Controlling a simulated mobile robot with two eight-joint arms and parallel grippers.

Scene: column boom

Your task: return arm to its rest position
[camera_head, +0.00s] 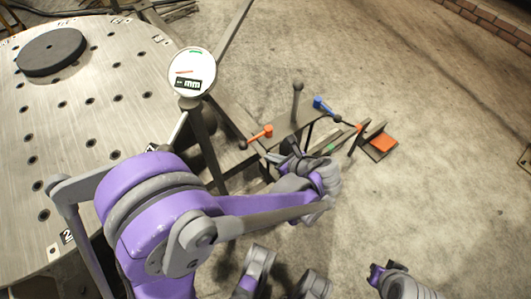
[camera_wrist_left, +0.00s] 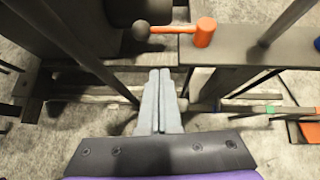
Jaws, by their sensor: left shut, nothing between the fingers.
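My left arm (camera_head: 150,205) comes in from the left in purple and grey and reaches across to the middle of the head view. Its gripper (camera_head: 277,160) is low beside a dark metal stand and partly hidden against it. In the left wrist view the two pale fingers of the left gripper (camera_wrist_left: 161,72) lie together, shut and empty, over dark metal bars. I cannot make out my right gripper; only purple and grey parts of my body show along the bottom edge of the head view.
A perforated metal table (camera_head: 75,130) with a dark disc (camera_head: 51,51) fills the left. A round dial marked mm (camera_head: 191,66) stands at its edge. Concrete floor is clear at right.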

